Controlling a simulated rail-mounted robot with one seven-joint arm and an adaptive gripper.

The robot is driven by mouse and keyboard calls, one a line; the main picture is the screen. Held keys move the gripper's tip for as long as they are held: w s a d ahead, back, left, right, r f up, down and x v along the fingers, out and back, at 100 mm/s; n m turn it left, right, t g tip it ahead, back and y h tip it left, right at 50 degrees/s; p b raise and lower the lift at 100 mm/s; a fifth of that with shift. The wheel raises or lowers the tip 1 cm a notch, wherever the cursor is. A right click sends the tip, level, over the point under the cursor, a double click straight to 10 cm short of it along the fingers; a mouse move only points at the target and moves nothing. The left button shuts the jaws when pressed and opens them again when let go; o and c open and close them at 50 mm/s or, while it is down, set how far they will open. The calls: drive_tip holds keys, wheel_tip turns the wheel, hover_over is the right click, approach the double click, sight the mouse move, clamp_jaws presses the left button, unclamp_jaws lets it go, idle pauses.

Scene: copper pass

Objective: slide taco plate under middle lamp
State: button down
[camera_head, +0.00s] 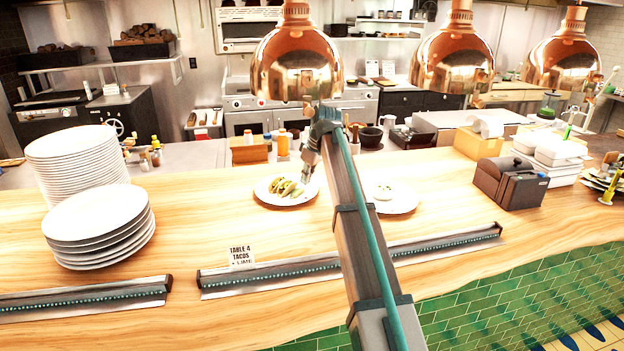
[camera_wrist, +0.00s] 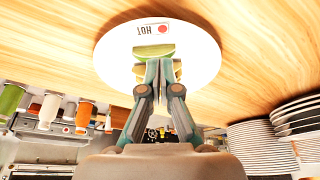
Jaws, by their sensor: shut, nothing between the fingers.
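The taco plate (camera_head: 268,197) is a white round plate with several tacos (camera_head: 286,187) on it, on the wooden counter below the left copper lamp (camera_head: 297,62). The middle lamp (camera_head: 453,58) hangs farther right. In the wrist view the plate (camera_wrist: 110,60) carries a "HOT" label (camera_wrist: 150,29) and green and yellow food. My gripper (camera_head: 309,172) is at the plate's right side, fingers low over it. In the wrist view my gripper (camera_wrist: 160,66) is shut and empty, its fingertips overlapping the food; I cannot tell whether they touch it. The fingers hide part of the food.
A second white plate (camera_head: 396,205) with a small white and green item sits right of my arm. Stacked plates (camera_head: 100,228) stand at left. A "TABLE 4 TACOS" card (camera_head: 241,256) is at a metal ticket rail (camera_head: 270,275). A dark box (camera_head: 510,183) stands right.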

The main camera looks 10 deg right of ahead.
drive_tip(key=p, duration=0.3)
hover_over(288, 186)
drive_tip(key=w+a, duration=0.5)
drive_tip(key=w, duration=0.1)
drive_tip(key=shift+d+r, duration=0.1)
drive_tip(key=shift+r, duration=0.05)
wheel_tip(288, 186, down, 5)
drive_tip(key=shift+r+p, duration=0.1)
drive_tip(key=shift+p, duration=0.85)
drive_tip(key=shift+s+d+f+p, duration=0.2)
drive_tip(key=shift+s+f+p, duration=0.1)
drive_tip(key=shift+s+p, duration=0.1)
drive_tip(key=s+d, duration=0.2)
drive_tip(key=s, duration=0.1)
drive_tip(key=s+d+b, duration=0.1)
drive_tip(key=s+d, duration=0.1)
drive_tip(key=d, duration=0.1)
drive_tip(key=shift+s, duration=0.4)
drive_tip(key=shift+w, duration=0.15)
